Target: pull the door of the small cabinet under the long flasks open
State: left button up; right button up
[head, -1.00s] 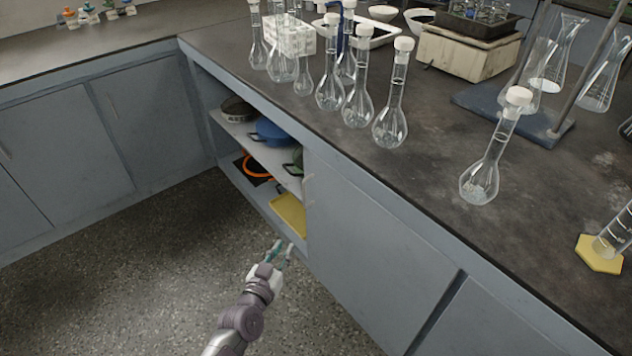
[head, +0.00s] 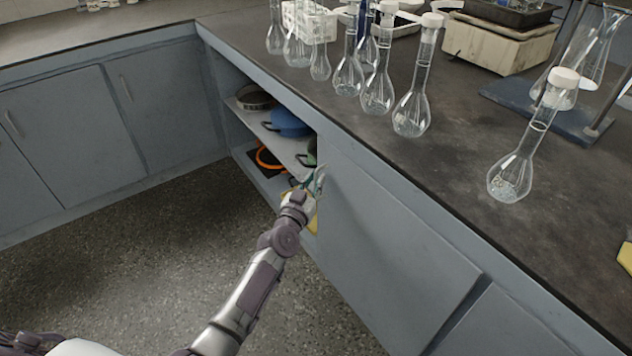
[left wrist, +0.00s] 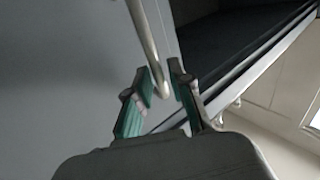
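The grey cabinet door (head: 390,250) is shut, below the counter with the long-necked flasks (head: 411,113). Its metal bar handle (head: 320,180) is at the door's left edge, partly hidden by my left gripper (head: 309,184). In the left wrist view the handle (left wrist: 147,40) comes down from the top, and its lower end lies between the two green-padded fingertips of my left gripper (left wrist: 165,82). The fingers are open, with a gap visible around the bar. My right gripper is out of view.
Left of the door is an open shelf (head: 275,143) with a blue pan (head: 289,122) and other items. More grey cabinets (head: 65,135) line the left. The speckled floor (head: 130,265) in front is clear. Glassware stands near the counter edge.

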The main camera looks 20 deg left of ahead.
pick_arm(q)
jog(key=shift+w, duration=0.65)
grip_shut()
jog(key=shift+s, duration=0.1)
